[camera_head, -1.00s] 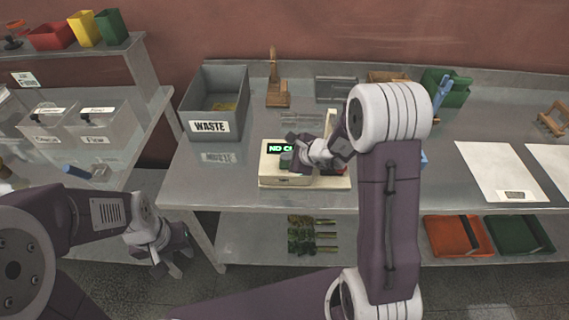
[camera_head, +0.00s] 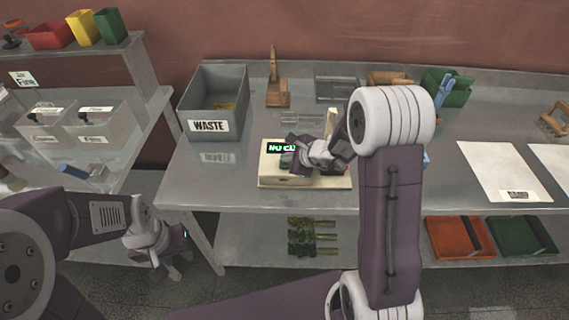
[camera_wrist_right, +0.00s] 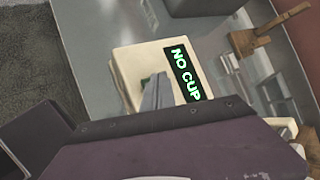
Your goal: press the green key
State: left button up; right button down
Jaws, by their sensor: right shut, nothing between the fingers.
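The powder filler (camera_head: 290,179) is a low cream box on the table, with a lit display (camera_head: 279,148) that reads NO CUP in the right wrist view (camera_wrist_right: 186,74). My left gripper (camera_head: 172,264) hangs open and empty, off the table at the lower left.
A grey WASTE bin (camera_head: 209,126) stands left of the filler, with a wooden stand (camera_head: 277,95) behind. A green bin (camera_head: 447,92) and white sheets (camera_head: 490,172) lie to the right. Red (camera_head: 455,238) and green trays (camera_head: 515,236) sit on the lower shelf.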

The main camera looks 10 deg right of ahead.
aim_at(286, 165)
jog(key=shift+f+b, duration=0.3)
jog(key=shift+b, duration=0.1)
dwell(0.3)
jog(key=shift+r, duration=0.1)
jog(key=shift+r+p, duration=0.5)
jog(key=shift+r, duration=0.25)
notch_tip(286, 165, up, 5)
jog(key=p, duration=0.4)
jog(key=shift+a, duration=0.1)
dwell(0.4)
